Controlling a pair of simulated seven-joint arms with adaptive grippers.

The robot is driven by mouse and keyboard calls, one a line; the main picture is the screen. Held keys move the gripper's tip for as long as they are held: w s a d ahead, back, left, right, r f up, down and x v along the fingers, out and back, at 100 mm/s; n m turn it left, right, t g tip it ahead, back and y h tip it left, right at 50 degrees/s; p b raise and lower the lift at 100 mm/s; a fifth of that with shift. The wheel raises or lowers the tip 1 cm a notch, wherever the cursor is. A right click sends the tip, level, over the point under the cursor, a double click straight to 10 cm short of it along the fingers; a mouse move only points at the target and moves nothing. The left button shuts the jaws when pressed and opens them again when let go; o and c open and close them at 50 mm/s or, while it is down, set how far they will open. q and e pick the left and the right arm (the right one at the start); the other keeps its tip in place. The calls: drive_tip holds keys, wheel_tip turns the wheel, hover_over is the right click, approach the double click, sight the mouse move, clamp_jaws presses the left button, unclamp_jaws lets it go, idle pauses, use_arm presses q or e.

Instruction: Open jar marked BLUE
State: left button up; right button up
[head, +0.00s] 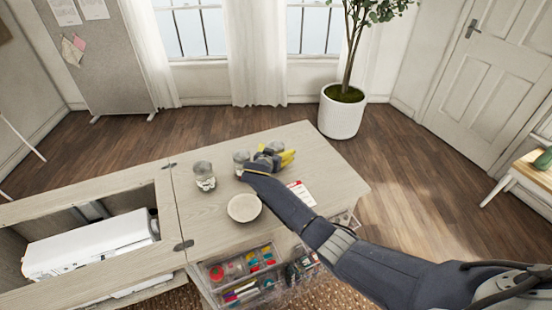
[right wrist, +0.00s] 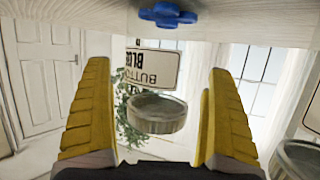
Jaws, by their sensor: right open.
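My right gripper (head: 284,158), with yellow fingers, is low over the cabinet top at the rightmost of the clear jars. In the right wrist view, which is upside down, its fingers (right wrist: 158,115) are spread apart on either side of a clear jar with a round greyish lid (right wrist: 157,114). The jar's label (right wrist: 152,67) shows inverted letters that seem to read BUTTONS and BLUE. A blue flower-shaped piece (right wrist: 167,15) shows by its base. I cannot tell whether either finger touches the jar. In the head view the gripper partly hides this jar. My left gripper is not in view.
Two more jars, one in the middle (head: 241,163) and one at left (head: 204,176), stand on the cabinet top (head: 320,165). A pale bowl (head: 244,208) and a white-and-red card (head: 301,193) lie nearer. A sewing machine (head: 90,247) sits in the left recess.

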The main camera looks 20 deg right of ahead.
drive_tip(key=c, duration=1.4)
drive_tip(key=shift+r, duration=0.1)
wheel_tip(320, 180, up, 20)
drive_tip(key=shift+f, duration=0.1)
